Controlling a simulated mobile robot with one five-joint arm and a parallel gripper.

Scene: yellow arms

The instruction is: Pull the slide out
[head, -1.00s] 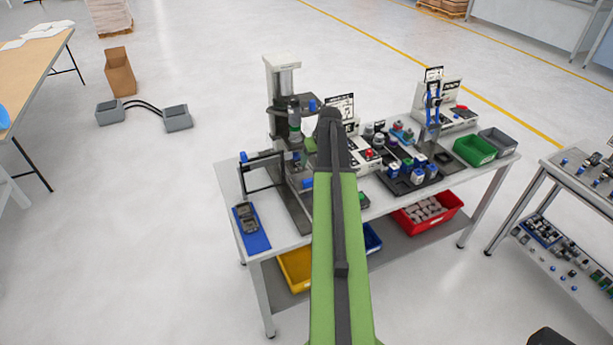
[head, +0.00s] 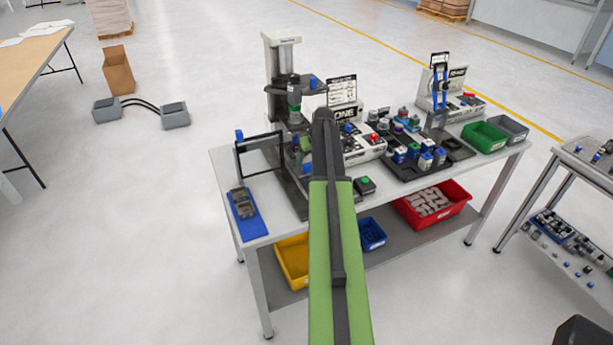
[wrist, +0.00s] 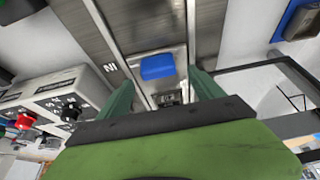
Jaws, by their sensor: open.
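The slide is a metal plate (wrist: 130,20) running up the middle of the wrist view, with a blue block (wrist: 157,67) on its near part. A mark that looks like "IN", upside down, shows beside it. My gripper (wrist: 162,78) is open, with its two green fingers on either side of the blue block in the picture. I see no contact, and the depth between them is unclear. In the head view, the slide belongs to the press-like station (head: 283,90) at the bench's left; my arm hides my fingertips and part of the slide.
A black frame (head: 258,150) stands left of the slide, and it is at the right in the wrist view. A blue mat (head: 246,222) with a grey device lies at the bench's front left. A panel with buttons (wrist: 60,100) stands on the other side.

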